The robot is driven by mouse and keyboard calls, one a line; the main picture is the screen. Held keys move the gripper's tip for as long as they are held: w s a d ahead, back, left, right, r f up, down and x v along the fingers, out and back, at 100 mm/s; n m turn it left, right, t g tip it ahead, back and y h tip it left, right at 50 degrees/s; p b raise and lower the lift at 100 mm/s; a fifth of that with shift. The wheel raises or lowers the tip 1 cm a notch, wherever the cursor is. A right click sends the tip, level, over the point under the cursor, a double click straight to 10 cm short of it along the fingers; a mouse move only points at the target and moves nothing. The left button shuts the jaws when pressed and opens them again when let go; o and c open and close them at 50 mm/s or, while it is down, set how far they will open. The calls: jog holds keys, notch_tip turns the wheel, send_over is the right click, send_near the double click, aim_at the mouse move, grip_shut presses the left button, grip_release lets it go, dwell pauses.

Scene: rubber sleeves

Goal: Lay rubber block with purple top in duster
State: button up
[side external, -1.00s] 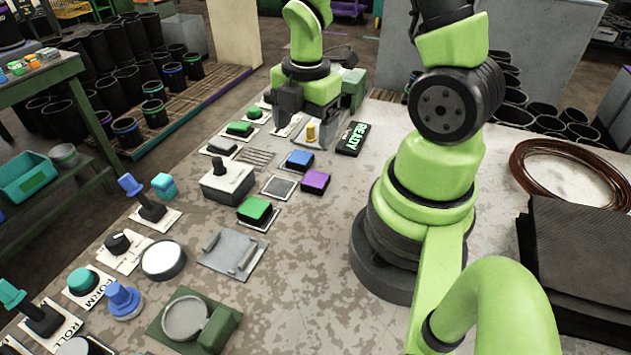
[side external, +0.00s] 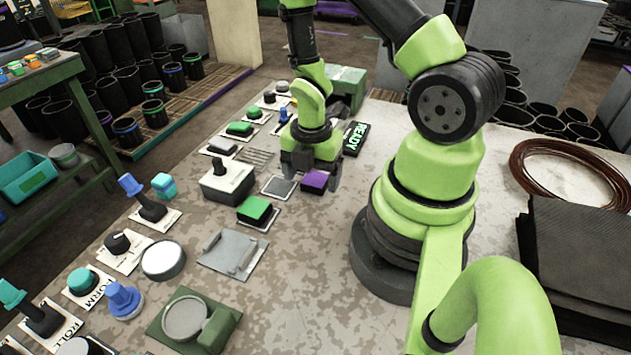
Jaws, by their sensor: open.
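The rubber block with purple top (side external: 315,181) sits on the worktable, right of a small grey square plate. My gripper (side external: 311,177) is low over it with jaws apart. One finger is left of the block and the other is at its right side. I cannot tell whether either finger touches it. No part is clearly marked as the duster. A green fixture with a round grey dish (side external: 186,319) stands at the front, and a green box (side external: 346,82) stands at the back; I cannot tell which, if either, it is.
A green-topped block (side external: 255,208) and a grey box with a black knob (side external: 227,181) stand left of my gripper. Levers and buttons line the left edge. A grey plate with handles (side external: 233,253) lies nearer.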

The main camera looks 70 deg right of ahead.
jog(key=shift+f, duration=1.05)
jog(key=c, duration=1.1)
jog(key=shift+r, duration=0.1)
